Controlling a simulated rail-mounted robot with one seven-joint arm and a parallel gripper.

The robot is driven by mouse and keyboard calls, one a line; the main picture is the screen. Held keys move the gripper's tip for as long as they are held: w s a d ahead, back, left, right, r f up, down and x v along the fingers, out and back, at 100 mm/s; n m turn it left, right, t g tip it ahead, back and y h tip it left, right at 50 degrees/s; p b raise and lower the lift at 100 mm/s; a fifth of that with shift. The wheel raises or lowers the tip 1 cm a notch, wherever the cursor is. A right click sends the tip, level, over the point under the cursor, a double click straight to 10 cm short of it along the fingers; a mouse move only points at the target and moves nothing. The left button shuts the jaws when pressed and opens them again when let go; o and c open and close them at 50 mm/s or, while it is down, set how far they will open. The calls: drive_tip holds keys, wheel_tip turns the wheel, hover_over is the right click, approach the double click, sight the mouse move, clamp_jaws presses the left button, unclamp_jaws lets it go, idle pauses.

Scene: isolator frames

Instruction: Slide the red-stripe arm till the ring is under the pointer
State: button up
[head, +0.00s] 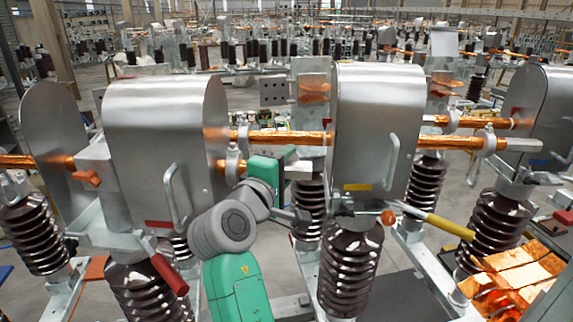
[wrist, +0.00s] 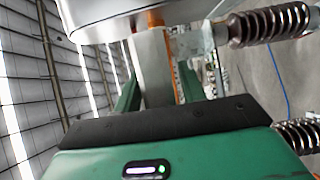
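The hood with a red stripe (head: 158,224) stands left of centre in the head view. A copper tube (head: 290,138) comes out of its right side. A pale ring-like clamp (head: 232,162) sits around the tube just right of this hood. I cannot tell which part is the pointer; an orange tab (head: 86,177) sits at the hood's left. My green gripper (head: 284,163) is just below the tube, right of the clamp. In the wrist view its fingers (wrist: 160,92) lie on either side of a grey bar (wrist: 153,65). Whether they press on it is unclear.
A yellow-stripe hood (head: 357,187) stands close on the right of my gripper. Brown ribbed insulators (head: 350,270) stand below. A red-handled lever (head: 168,272) and a yellow-handled lever (head: 450,227) stick out in front. Copper pieces (head: 515,270) lie at lower right.

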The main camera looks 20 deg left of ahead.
clamp_jaws()
drive_tip(key=shift+w+d, duration=0.15)
drive_tip(key=shift+d, duration=0.45)
drive_tip(key=shift+o, duration=1.4)
unclamp_jaws()
drive_tip(key=s+b, duration=0.1)
drive_tip(key=s, duration=0.6)
drive_tip(key=shift+s+a, duration=0.3)
drive_tip(key=shift+s, duration=0.1)
